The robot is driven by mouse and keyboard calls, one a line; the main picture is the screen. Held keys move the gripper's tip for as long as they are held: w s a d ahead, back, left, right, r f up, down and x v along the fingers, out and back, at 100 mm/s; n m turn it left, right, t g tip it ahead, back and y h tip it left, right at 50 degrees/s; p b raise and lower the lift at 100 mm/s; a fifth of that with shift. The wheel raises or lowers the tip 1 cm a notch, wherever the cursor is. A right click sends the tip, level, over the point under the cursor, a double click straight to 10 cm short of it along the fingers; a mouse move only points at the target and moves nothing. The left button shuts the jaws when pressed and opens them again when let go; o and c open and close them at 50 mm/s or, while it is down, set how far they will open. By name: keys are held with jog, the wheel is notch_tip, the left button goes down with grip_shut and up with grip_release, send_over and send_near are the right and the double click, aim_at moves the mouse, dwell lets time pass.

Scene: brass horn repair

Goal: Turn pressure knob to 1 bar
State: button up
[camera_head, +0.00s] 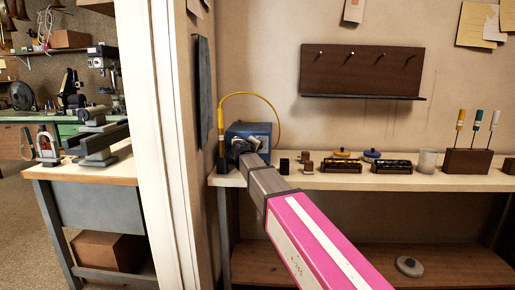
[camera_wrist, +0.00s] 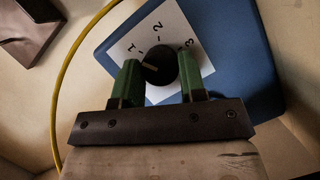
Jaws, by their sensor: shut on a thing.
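The blue pressure box (camera_head: 257,129) stands at the left end of the wall shelf in the head view. In the wrist view the blue box (camera_wrist: 225,45) carries a white dial plate (camera_wrist: 172,22) marked 1, 2 and 3. The round black pressure knob (camera_wrist: 158,66) sits below the numbers. My gripper (camera_wrist: 160,70) has one green finger on each side of the knob and is shut on it. A small pale mark shows on the knob's left part; its exact reading is hard to tell. In the head view my gripper (camera_head: 241,148) hides the knob.
A yellow hose (camera_head: 279,105) arches from the box's left side over it. Small blocks, two dark racks (camera_head: 341,166), lidded pots, a glass (camera_head: 427,160) and a wooden tool holder (camera_head: 468,161) stand along the shelf to the right. A white door post (camera_head: 164,130) is close on the left.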

jog(key=o, duration=0.9)
jog(key=shift+s, duration=0.1)
jog(key=v, duration=1)
jog(key=shift+s+a, duration=0.15)
jog(key=shift+s, duration=0.15)
